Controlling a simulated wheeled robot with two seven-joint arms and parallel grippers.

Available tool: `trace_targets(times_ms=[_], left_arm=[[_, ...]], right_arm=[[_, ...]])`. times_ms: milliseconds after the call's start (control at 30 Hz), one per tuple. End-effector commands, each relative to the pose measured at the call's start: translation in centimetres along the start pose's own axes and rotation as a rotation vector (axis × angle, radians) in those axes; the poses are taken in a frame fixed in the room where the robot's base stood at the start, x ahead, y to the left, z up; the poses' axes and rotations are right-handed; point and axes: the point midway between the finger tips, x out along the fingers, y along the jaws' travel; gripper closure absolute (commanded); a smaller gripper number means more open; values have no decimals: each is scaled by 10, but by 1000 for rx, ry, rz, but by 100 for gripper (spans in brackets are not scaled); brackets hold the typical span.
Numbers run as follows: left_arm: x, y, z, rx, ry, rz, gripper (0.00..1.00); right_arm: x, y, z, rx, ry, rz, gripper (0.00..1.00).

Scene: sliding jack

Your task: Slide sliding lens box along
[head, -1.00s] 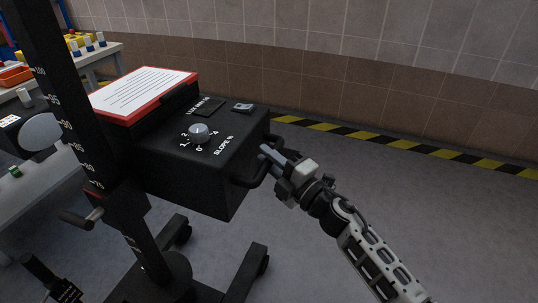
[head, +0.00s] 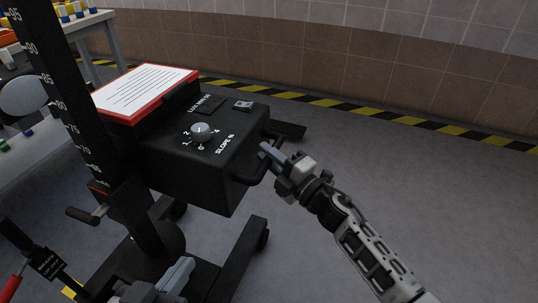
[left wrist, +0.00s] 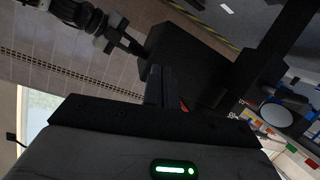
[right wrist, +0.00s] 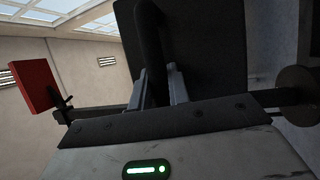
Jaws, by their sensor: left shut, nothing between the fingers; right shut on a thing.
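The black lens box (head: 190,165) is on a stand with a numbered upright column (head: 78,120). Its top has a grey dial (head: 201,132) and a red-edged label sheet (head: 146,89). My right gripper (head: 267,155) is shut on the black handle (head: 248,174) at the box's right end. In the right wrist view the handle (right wrist: 151,45) runs between the fingers, before the dark box face (right wrist: 205,40). My left gripper (head: 178,274) is shut and empty, low in the head view near the stand's base, apart from the box. The box (left wrist: 190,55) also shows beyond its fingers in the left wrist view.
A crank (head: 84,214) sticks out of the column. The stand's legs (head: 245,255) spread over the grey floor. Tables (head: 110,45) with small coloured items stand at the left. A tiled wall (head: 380,75) with a yellow-black floor stripe (head: 350,105) lies behind. Floor at the right is clear.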

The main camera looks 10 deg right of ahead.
Motion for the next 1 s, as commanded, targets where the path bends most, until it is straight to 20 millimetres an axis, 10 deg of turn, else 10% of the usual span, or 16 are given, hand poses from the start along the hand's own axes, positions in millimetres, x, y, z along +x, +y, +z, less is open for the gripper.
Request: trace_targets(times_ms=[133,167,233,667,1000], left_arm=[[0,0,0,0,0,0,100],[0,0,0,0,0,0,100],[0,0,0,0,0,-1,100],[-1,0,-2,7,-1,-4,100],[-2,-2,2,26,-43,-17,100]], right_arm=[[0,-1,0,2,-3,-3,100],[0,-1,1,2,-3,-2,77],[0,0,0,2,-2,-1,60],[-12,1,0,2,-2,-1,60],[-89,1,0,3,-4,-4,60]])
